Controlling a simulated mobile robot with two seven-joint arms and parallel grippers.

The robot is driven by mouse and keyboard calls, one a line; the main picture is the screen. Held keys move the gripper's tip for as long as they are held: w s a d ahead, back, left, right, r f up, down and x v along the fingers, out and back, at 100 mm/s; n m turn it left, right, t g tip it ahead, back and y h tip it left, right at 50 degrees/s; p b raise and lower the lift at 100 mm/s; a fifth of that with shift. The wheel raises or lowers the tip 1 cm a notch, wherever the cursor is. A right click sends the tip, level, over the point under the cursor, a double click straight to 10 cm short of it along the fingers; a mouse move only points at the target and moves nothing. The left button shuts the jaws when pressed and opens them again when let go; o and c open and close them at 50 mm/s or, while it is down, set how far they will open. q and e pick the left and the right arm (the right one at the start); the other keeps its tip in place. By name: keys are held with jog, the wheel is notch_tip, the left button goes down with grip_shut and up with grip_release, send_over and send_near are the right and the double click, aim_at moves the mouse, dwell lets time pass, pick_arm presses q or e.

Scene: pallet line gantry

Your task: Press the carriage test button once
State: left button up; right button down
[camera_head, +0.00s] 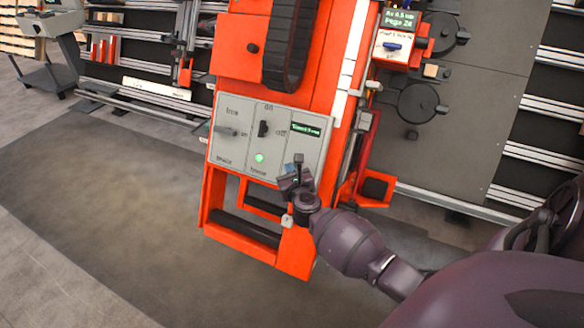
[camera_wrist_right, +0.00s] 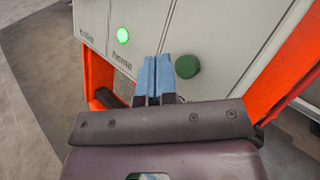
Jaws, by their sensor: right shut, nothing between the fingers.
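A dark green round button (camera_wrist_right: 187,66) sticks out of the grey control panel in the right wrist view. I take it for the carriage test button, though no label on it is readable. In the head view I cannot make it out behind my right gripper (camera_head: 297,167). The grey panel (camera_head: 235,153) sits on the orange gantry carriage. My right gripper is shut and empty at the panel's lower right; in the wrist view its blue fingertips (camera_wrist_right: 157,66) are just left of the button, with a small gap in the picture. Contact with the panel cannot be told. My left gripper is not in view.
The panel also carries a lever (camera_head: 227,131), a black knob (camera_head: 264,129), a small display (camera_head: 306,129) and a lit green home lamp (camera_head: 260,158). An orange frame (camera_head: 297,254) lies below the panel. Open floor (camera_head: 110,190) lies to the left.

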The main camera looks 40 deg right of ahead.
aim_at(296, 167)
jog(key=shift+w+d+f, duration=0.15)
jog(key=shift+d, duration=0.2)
jog(key=shift+w+d+f, duration=0.15)
jog(key=shift+d, duration=0.2)
jog(key=shift+f, duration=0.1)
dwell(1.6)
jog(key=shift+w+d+f+b, duration=0.15)
jog(key=shift+d+b, duration=0.15)
jog(key=shift+b, duration=0.05)
